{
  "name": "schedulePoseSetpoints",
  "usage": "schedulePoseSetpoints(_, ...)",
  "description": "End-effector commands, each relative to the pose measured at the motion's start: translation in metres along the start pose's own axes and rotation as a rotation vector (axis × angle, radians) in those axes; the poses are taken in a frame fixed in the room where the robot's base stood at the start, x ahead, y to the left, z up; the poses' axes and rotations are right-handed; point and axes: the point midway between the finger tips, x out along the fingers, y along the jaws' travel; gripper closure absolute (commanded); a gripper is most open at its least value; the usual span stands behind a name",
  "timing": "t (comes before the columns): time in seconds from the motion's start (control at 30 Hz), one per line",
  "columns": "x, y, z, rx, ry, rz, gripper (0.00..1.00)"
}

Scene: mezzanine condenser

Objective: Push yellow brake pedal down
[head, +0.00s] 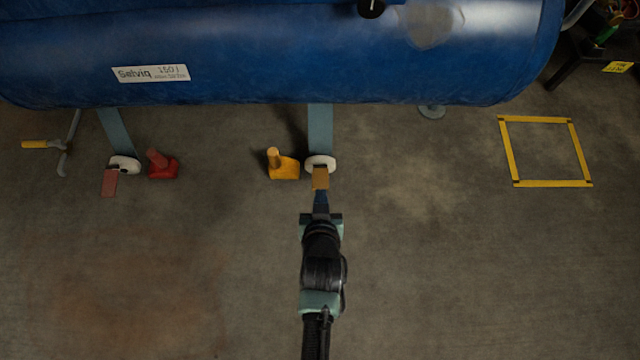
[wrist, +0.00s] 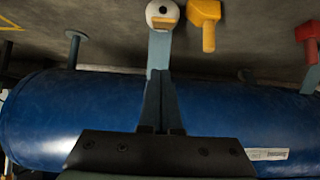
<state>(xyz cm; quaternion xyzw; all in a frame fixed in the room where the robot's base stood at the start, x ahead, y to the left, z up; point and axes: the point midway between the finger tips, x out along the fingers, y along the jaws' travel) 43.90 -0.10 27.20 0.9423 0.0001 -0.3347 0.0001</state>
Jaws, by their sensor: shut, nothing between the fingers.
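The yellow brake pedal (head: 320,180) juts out toward me from a white caster wheel (head: 320,161) under the blue tank's right leg. It also shows in the wrist view as a small yellow-tan flap (wrist: 165,21) on the wheel. My gripper (head: 321,194) is shut and empty, with its tips just in front of the pedal in the head view. I cannot tell whether they touch it. In the wrist view my closed fingers (wrist: 158,74) point toward the leg and wheel, with the pedal beyond the tips.
A yellow chock (head: 286,168) stands left of the wheel. A red pedal (head: 109,184) and red chock (head: 162,166) are farther left, near a yellow-handled tool (head: 42,144). The blue tank (head: 280,55) overhangs the wheels. A yellow taped square (head: 553,184) lies right on open floor.

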Motion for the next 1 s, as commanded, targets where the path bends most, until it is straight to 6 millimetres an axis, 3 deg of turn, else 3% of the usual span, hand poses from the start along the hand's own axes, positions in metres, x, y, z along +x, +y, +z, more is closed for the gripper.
schedulePoseSetpoints(0.27,0.009,0.000,0.001,0.001,0.003,0.000,1.00)
schedulePoseSetpoints(0.83,0.108,0.001,0.003,-0.002,0.004,0.001,1.00)
schedulePoseSetpoints(1.0,0.109,0.000,0.027,0.002,0.000,0.001,1.00)
